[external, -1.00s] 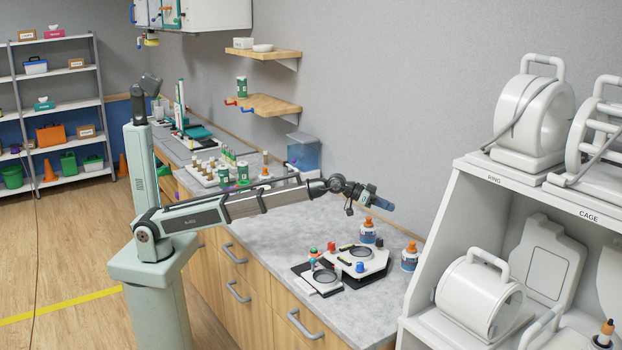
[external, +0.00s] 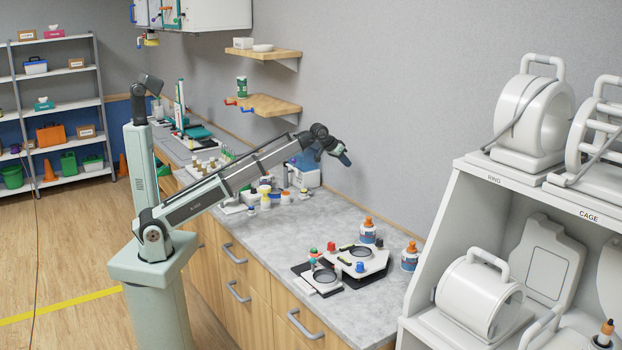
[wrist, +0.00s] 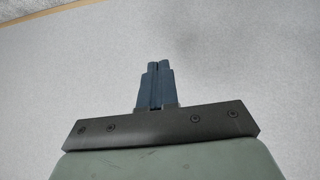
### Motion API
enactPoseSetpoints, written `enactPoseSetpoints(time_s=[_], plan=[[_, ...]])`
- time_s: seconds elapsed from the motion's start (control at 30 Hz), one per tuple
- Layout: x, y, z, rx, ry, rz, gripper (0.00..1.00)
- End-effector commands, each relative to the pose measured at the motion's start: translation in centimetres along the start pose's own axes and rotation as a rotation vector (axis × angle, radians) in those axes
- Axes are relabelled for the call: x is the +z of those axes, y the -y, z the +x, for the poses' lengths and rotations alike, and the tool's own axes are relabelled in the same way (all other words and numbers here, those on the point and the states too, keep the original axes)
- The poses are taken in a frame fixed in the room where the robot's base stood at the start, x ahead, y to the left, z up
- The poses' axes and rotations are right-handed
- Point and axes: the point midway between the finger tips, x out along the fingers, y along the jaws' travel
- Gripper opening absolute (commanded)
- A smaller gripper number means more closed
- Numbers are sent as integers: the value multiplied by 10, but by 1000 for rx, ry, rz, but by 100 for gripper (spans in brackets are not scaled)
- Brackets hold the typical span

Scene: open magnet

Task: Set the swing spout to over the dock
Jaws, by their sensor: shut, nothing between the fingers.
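My gripper (external: 345,159) is raised above the counter, near the grey wall, well away from the objects below it. In the wrist view its two dark blue fingers (wrist: 155,68) are together with nothing between them. I cannot pick out the swing spout or the dock for certain. On the counter, a white device (external: 376,265) has a dark ring and small red and blue knobs.
Two orange-capped bottles (external: 368,232) stand behind and right of the white device. Several small bottles and jars (external: 265,190) crowd the counter farther left. A white shelf unit (external: 445,235) bounds the right side. The counter between jars and device is clear.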

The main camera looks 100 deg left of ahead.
Motion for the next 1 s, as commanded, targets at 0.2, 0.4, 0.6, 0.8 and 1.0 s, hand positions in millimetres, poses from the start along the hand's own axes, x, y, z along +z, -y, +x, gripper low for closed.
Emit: enactPoseSetpoints(time_s=[0.2,0.4,0.6,0.8,1.0], plan=[[-7,100,-24,-129,81,-127,0],[-4,185,-54,-245,155,-252,0],[6,258,-88,-347,221,-375,0],[15,303,-114,-414,267,-460,0],[20,319,-124,-439,284,-496,0]])
